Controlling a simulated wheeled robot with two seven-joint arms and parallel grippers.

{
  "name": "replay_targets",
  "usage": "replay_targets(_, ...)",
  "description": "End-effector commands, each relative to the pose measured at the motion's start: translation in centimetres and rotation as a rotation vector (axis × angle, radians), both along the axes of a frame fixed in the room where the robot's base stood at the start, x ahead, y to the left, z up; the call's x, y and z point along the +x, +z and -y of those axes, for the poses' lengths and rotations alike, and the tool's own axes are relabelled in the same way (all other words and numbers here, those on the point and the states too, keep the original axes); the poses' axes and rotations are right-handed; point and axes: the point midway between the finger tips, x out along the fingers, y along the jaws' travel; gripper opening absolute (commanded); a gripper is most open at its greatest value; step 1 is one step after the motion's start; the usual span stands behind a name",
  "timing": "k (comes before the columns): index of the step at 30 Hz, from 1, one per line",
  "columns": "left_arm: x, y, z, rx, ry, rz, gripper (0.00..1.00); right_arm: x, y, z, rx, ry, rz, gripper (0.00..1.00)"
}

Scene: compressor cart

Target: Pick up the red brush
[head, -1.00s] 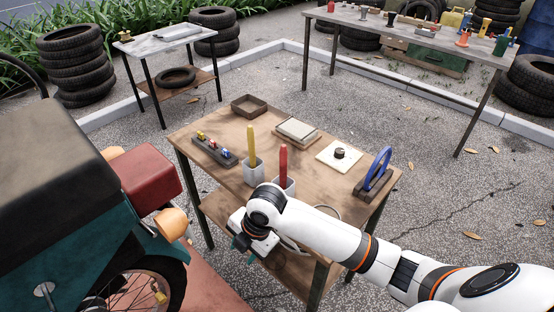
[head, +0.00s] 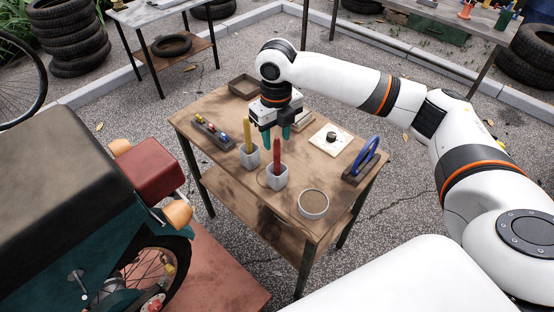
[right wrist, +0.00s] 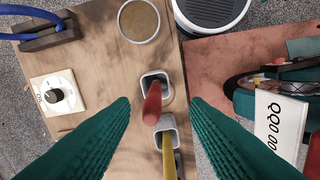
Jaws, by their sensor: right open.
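The red brush (head: 277,155) stands upright in a light grey square cup (head: 277,178) on the wooden table. My right gripper (head: 276,141), with green fingers pointing down, is open and empty above the table, behind and above the red brush. In the right wrist view the red brush (right wrist: 152,104) shows between the two spread fingers, apart from both, nearer the left one. A yellow brush (head: 248,134) stands in a second grey cup (head: 250,158) just to the left. My left gripper is out of view.
On the table (head: 230,176) are a round tan-filled dish (head: 313,204), a blue ring on a stand (head: 362,158), a white plate with a dark knob (head: 330,139), a rack of small coloured parts (head: 212,133) and a brown tray (head: 243,86). A motorbike stands at left.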

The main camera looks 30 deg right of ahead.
Motion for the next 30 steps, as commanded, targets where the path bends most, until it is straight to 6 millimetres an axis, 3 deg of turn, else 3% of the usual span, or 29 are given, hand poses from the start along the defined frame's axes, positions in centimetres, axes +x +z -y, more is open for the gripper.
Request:
replay_targets(8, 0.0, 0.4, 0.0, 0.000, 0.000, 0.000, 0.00, 0.2, -2.4, 0.1, 0.000, -0.001, -0.001, 0.42)
replay_targets(18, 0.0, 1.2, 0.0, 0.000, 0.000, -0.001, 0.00, 0.8, -6.8, 0.6, -0.001, -0.001, 0.000, 0.42)
replay_targets(26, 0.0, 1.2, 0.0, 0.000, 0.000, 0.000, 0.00, 0.8, -7.2, 0.6, -0.001, 0.000, 0.002, 0.42)
replay_targets(30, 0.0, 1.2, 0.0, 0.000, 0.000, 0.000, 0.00, 0.8, -7.1, 0.6, -0.001, 0.000, 0.002, 0.23)
